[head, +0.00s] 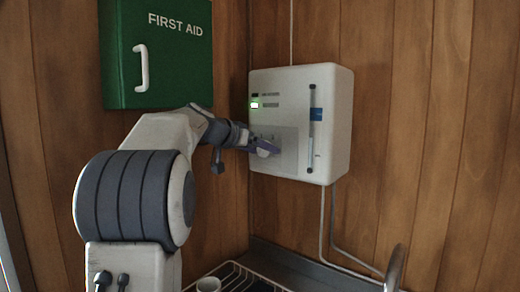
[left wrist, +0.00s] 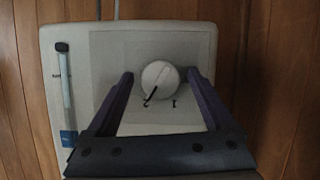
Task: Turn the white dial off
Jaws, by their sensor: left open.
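The white dial (left wrist: 160,77) is round and sits on the front of a white wall unit (head: 335,115). In the left wrist view a line crosses its face, with a dark end at lower left near small printed marks. In the head view the dial (head: 263,153) is partly covered by my left gripper (head: 254,147). My left gripper (left wrist: 159,74) is open, with one purple finger on each side of the dial and visible gaps between. How deep the fingertips reach is hard to tell. My right gripper is not in view.
A small green light (head: 254,105) glows on the unit. A sight tube (head: 311,125) runs down its front. A green first aid box (head: 157,60) hangs at left. Below are pipes (head: 322,225), a curved tap (head: 394,268) and a wire rack (head: 235,274) with a white cup (head: 208,284).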

